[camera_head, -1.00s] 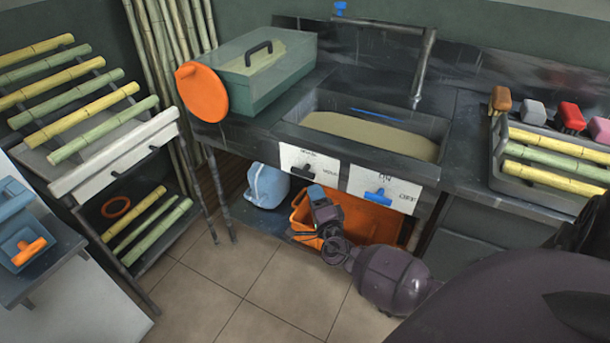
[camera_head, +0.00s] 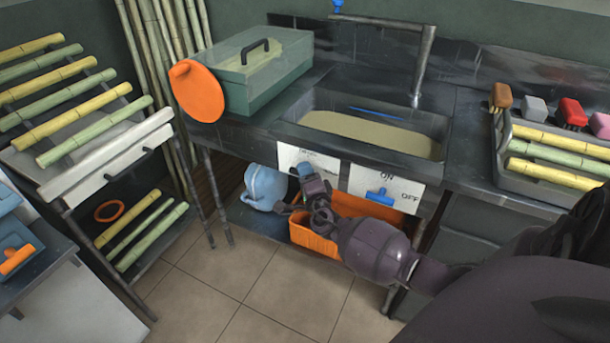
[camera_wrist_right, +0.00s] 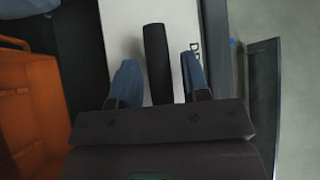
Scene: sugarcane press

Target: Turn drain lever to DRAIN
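The drain lever is a black bar (camera_wrist_right: 155,62) on a white label panel (camera_wrist_right: 122,25) in the right wrist view. In the head view this panel (camera_head: 288,157) is on the sink's front, and my gripper hides most of it and the lever. My right gripper (camera_head: 306,170) is in front of the panel. Its two blue-tipped fingers (camera_wrist_right: 160,82) are open, one on each side of the lever, with a gap showing on both sides. Part of a printed word shows beside the right finger. My left gripper is not in view.
A second panel marked ON and OFF (camera_head: 410,186) with a blue lever (camera_head: 379,196) is just right. Below are an orange crate (camera_head: 312,241) and a blue jug (camera_head: 265,187). The sink (camera_head: 440,128) is above. The floor in front is clear.

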